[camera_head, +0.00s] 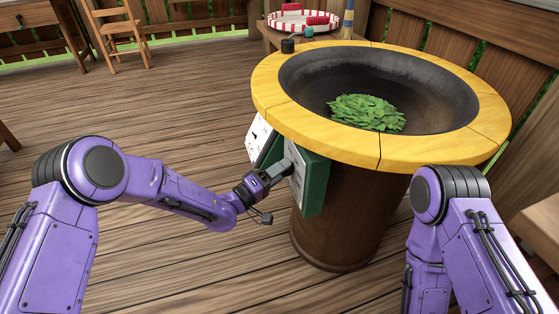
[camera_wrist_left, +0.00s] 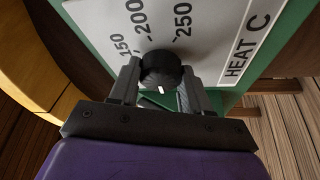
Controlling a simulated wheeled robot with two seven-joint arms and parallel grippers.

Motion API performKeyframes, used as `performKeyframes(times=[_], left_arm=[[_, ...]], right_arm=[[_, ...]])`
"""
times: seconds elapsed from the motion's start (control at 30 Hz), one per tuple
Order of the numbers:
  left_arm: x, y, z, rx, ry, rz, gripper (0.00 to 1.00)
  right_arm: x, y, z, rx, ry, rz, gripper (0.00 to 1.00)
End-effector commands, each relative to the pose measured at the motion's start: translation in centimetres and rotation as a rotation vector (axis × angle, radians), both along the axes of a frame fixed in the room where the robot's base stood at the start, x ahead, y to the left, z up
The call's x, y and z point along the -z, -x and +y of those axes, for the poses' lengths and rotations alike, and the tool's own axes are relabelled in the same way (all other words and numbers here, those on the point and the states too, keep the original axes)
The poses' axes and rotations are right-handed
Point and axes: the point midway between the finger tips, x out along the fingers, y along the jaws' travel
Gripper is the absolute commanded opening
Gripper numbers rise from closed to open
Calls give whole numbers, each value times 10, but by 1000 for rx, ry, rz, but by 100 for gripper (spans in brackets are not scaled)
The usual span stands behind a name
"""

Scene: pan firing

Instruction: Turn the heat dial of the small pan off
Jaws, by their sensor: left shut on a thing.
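The black heat dial (camera_wrist_left: 165,66) sits on a white panel (camera_wrist_left: 95,30) with printed numbers 150, 200 and 250 and the words HEAT C. In the left wrist view the fingers of my left gripper (camera_head: 285,168) lie on both sides of the dial and are shut on it. The dial's short white mark points toward the gripper's palm, away from the printed numbers. In the head view the gripper hides the dial on the green control box (camera_head: 315,185). My right arm is at the lower right, but its gripper is out of view.
The big round pan (camera_head: 300,75) has a wide yellow rim (camera_head: 435,148) just above the control box and holds green leaves (camera_head: 366,112). A second white panel (camera_head: 261,137) is left of the gripper. A side table with a red and white tray (camera_head: 303,27) stands behind. Wooden floor lies open left.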

Motion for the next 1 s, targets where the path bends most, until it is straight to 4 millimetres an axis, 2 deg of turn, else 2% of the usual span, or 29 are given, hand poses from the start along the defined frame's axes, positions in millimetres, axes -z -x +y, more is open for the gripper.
performKeyframes(times=[0.03,0.4,0.7,1.0], left_arm=[[-5,2,-1,4,8,46,17],[-4,3,-1,3,109,355,17],[-2,2,0,2,163,521,17],[0,2,0,3,185,590,17]], right_arm=[[-14,0,0,0,0,0,43],[-51,0,0,0,0,0,43],[-67,0,0,0,0,0,43],[-73,0,0,0,0,0,43]])
